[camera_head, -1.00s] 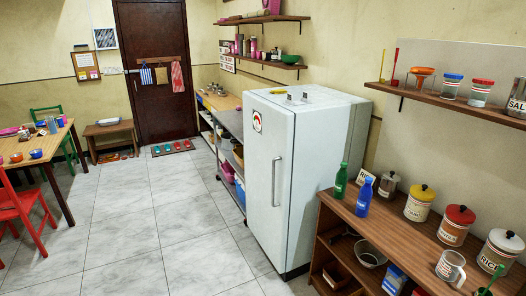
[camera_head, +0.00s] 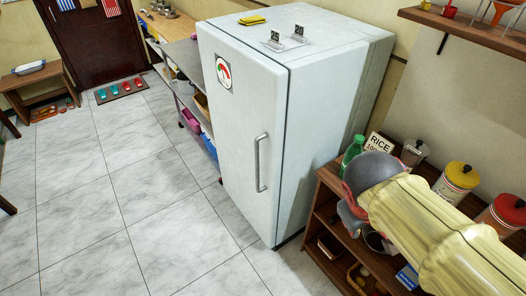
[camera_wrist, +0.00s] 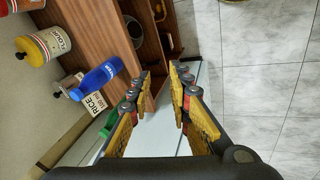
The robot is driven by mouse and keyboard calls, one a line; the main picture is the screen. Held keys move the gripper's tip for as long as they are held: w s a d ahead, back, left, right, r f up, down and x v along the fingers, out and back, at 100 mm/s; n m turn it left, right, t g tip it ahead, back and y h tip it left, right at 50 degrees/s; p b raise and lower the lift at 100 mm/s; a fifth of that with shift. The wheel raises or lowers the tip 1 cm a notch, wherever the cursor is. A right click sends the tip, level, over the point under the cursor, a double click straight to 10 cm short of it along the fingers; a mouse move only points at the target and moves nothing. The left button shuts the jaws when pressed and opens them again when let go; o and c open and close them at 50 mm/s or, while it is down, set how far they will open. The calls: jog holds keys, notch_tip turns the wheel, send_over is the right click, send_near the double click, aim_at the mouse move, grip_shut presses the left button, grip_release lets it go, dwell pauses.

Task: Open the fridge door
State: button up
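The white fridge (camera_head: 330,95) stands in the middle of the head view. Its front door (camera_head: 233,150) is shut flush with the body. A vertical grey handle (camera_head: 261,163) sits on the door's right side. My gripper (camera_wrist: 162,72) is open and empty in the wrist view, its yellow-padded fingers apart. A pale surface, likely the fridge, shows between and behind the fingers. The handle is not visible in the wrist view. In the head view my arm is at the lower right, over the shelf and right of the fridge, apart from the handle; it hides the gripper.
A wooden shelf unit (camera_head: 320,222) right of the fridge holds a green bottle (camera_head: 352,149), a rice sign (camera_head: 379,143) and canisters (camera_head: 456,182). A blue bottle (camera_wrist: 97,77) is close to the left finger. Tiled floor (camera_head: 120,215) before the fridge is clear.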

aim_at(256, 155)
jog(key=w+a+f+n+t+h, duration=0.2)
jog(key=w+n+h, duration=0.2)
jog(key=w+n, duration=0.4)
jog(key=w+a+f+n+t+h, duration=0.15)
jog(key=w+n+h, duration=0.35)
jog(key=w, duration=0.6)
jog(key=w+a+f+n+t+y, duration=0.25)
jog(key=a+n, duration=0.25)
jog(key=a, duration=0.3)
jog(key=w+a+f+n+t+y, duration=0.1)
jog(key=w+a+f+n+t, duration=0.3)
jog(key=a, duration=0.3)
jog(key=w+a+f+n+t+y, duration=0.25)
jog(key=a+n, duration=0.25)
jog(key=a, duration=0.3)
jog(key=shift+t+h, duration=0.3)
jog(key=shift+t, duration=0.15)
jog(key=b+x, duration=0.2)
jog(key=x, duration=0.5)
jog(key=shift+w+b, duration=0.35)
jog(key=shift+d, duration=0.1)
jog(key=shift+c, duration=0.2)
jog(key=c, duration=0.4)
grip_shut()
